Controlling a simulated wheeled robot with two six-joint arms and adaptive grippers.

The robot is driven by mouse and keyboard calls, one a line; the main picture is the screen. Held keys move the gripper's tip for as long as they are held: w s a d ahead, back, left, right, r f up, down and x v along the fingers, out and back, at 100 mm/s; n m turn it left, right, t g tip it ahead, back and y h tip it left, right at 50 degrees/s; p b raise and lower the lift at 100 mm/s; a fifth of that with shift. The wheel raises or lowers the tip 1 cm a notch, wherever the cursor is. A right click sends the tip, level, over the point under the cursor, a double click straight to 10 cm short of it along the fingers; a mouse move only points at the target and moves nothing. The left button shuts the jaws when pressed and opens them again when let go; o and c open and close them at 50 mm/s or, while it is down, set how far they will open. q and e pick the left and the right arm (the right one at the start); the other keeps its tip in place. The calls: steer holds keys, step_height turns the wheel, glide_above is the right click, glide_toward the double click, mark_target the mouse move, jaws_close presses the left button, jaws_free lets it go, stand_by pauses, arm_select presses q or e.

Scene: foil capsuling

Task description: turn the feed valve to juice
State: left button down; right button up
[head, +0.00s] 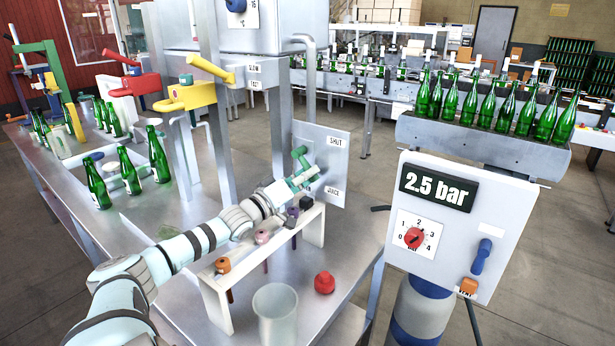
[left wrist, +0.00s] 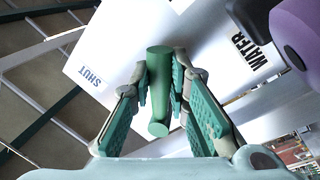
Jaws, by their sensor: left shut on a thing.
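The feed valve's green handle (head: 300,153) is in front of a pale metal panel (head: 339,150). The panel carries a SHUT label (head: 335,141) at the upper right and a JUICE label (head: 333,190) below it. In the left wrist view the green handle (left wrist: 159,88) lies between the ribbed pads of my left gripper (left wrist: 160,95), which is shut on it. The SHUT label (left wrist: 91,76) and a WATER label (left wrist: 249,50) show on either side there. In the head view my left gripper (head: 304,178) partly hides the valve. The label the handle points at is unclear. My right gripper is out of view.
A white rack (head: 215,293) with several coloured-handled tools stands under my left arm. A clear beaker (head: 275,312) and red knob (head: 324,283) are nearby on the metal table. A control box (head: 478,225) reading 2.5 bar stands at right. Green bottles line a conveyor (head: 480,143).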

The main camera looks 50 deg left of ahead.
arm_select(q)
steer(key=c, duration=1.5)
jaws_free()
steer(key=shift+c, duration=0.2)
